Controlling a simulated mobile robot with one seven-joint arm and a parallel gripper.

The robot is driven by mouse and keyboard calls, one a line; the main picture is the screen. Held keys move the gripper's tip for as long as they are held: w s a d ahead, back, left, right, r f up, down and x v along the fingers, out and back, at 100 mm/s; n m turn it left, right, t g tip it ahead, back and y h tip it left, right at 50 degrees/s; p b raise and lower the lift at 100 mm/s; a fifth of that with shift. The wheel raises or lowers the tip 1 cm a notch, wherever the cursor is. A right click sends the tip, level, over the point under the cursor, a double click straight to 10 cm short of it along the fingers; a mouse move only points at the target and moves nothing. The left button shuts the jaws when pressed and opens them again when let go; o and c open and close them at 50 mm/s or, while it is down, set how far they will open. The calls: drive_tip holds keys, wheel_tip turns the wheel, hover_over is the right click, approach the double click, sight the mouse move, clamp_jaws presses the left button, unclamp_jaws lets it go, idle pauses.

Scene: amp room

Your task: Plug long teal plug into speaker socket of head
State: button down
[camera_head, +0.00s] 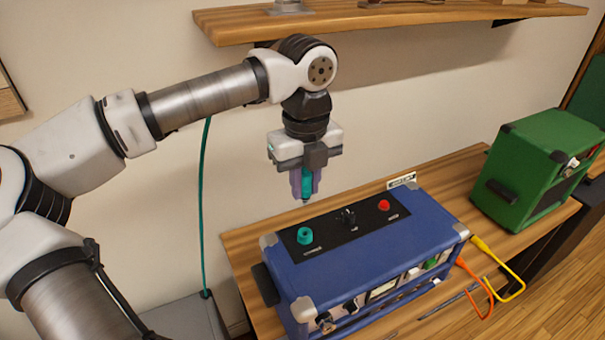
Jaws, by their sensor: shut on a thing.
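My gripper (305,188) is shut on a long teal plug (307,184), which hangs upright with its dark tip pointing down. The tip is above the back left of the blue amp head (345,262) and looks apart from it. The head's top has a black panel (324,239) with a teal round socket (305,236) at left, a black fitting (347,217) in the middle and a red one (384,205) at right. In the picture the plug tip is just above the teal socket. The panel labels are too small to read.
The head stands on a wooden bench (243,240). A teal cable (202,200) hangs left of the gripper. A wooden shelf (400,17) is above the arm. A green cabinet (540,165) stands at right. Yellow (508,268) and orange (476,280) cables leave the head's right side.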

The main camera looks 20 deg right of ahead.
sight(305, 204)
drive_tip(key=shift+s+f, duration=0.15)
drive_tip(key=shift+f, duration=0.45)
drive_tip(key=shift+f+b, duration=1.65)
drive_tip(key=shift+f, duration=1.3)
drive_tip(key=shift+f+b, duration=0.2)
drive_tip(key=shift+b, duration=0.65)
drive_tip(key=shift+f+b, duration=1)
drive_tip(key=shift+b, duration=0.4)
drive_tip(key=c, duration=1.2)
unclamp_jaws()
drive_tip(key=shift+r, duration=0.15)
